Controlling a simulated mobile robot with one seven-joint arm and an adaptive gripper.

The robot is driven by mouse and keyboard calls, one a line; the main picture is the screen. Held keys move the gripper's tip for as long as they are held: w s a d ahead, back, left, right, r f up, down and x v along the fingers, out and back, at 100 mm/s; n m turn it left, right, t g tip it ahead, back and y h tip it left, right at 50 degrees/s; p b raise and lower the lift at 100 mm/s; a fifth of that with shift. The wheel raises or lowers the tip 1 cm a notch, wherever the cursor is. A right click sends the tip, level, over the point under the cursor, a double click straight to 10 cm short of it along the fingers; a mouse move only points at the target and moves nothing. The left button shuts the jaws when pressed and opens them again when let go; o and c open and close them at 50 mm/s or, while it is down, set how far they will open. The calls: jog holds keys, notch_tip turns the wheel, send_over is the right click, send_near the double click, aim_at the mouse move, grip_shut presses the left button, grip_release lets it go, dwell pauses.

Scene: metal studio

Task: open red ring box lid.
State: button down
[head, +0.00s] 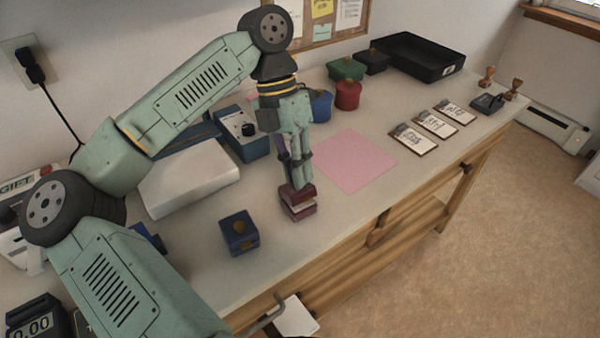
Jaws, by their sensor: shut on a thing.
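The dark red ring box (299,211) stands on the pale worktop (345,228) near its front edge. A light band shows between its upper and lower parts, so the lid looks slightly raised, though how far is hard to tell. My gripper (297,186) points down from above and is shut on the upper part of the red ring box. The fingertips cover part of the lid, and the far side of the box is hidden.
A blue box (239,236) stands to the left. A pink mat (352,160) lies to the right, with several cards beyond it. A white slab (190,178) and a blue device (240,135) are behind. Small lidded containers and a black tray (425,60) stand at the back.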

jog(key=w+g+p, duration=0.1)
jog(key=a+g+h+p, duration=0.1)
jog(key=shift+w+r+g+h, duration=0.3)
jog(key=shift+w+r, duration=0.05)
jog(key=g+p, duration=0.1)
jog(key=p, duration=0.1)
jog(key=w+a+g+h+p, duration=0.1)
jog(key=w+f+g+h+p, duration=0.1)
jog(key=p, duration=0.1)
jog(key=shift+w+a+g+p, duration=0.25)
jog(key=shift+a+g+p, duration=0.05)
jog(key=shift+w+a+f+g+h+p, duration=0.2)
jog(key=shift+w+f+g+h+p, duration=0.2)
jog(key=shift+g+h, duration=0.25)
jog(key=shift+g, duration=0.25)
